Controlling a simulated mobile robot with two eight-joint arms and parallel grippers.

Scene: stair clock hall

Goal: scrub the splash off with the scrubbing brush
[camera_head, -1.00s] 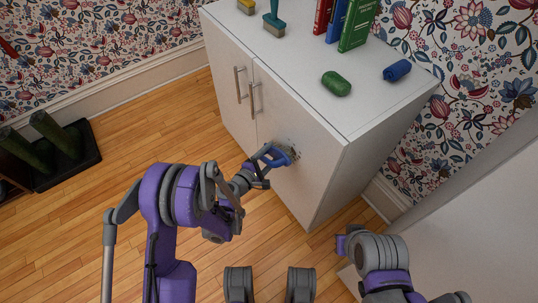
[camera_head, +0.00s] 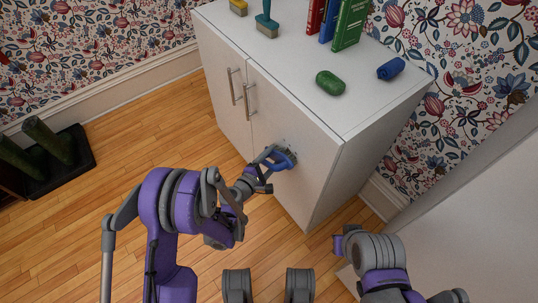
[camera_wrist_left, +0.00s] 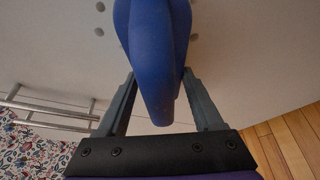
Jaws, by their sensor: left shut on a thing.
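The scrubbing brush has a blue handle (camera_head: 283,163) and its bristle side faces the white cabinet door. My left gripper (camera_head: 267,165) is shut on the handle and holds the brush up to the door, seemingly touching it. In the left wrist view the blue handle (camera_wrist_left: 152,60) sits between my left gripper's fingers (camera_wrist_left: 160,95) and hides the bristles. Marks of the splash (camera_head: 291,147) show on the door just above and beside the brush. In the left wrist view, grey spots (camera_wrist_left: 98,31) lie on both sides of the handle. My right gripper cannot be made out.
The white cabinet (camera_head: 300,125) has two bar handles (camera_head: 247,101) left of the brush. On its top are a green roll (camera_head: 330,82), a blue roll (camera_head: 390,69), books (camera_head: 350,24) and a teal-handled brush (camera_head: 266,24). A dark boot tray (camera_head: 75,160) stands at left.

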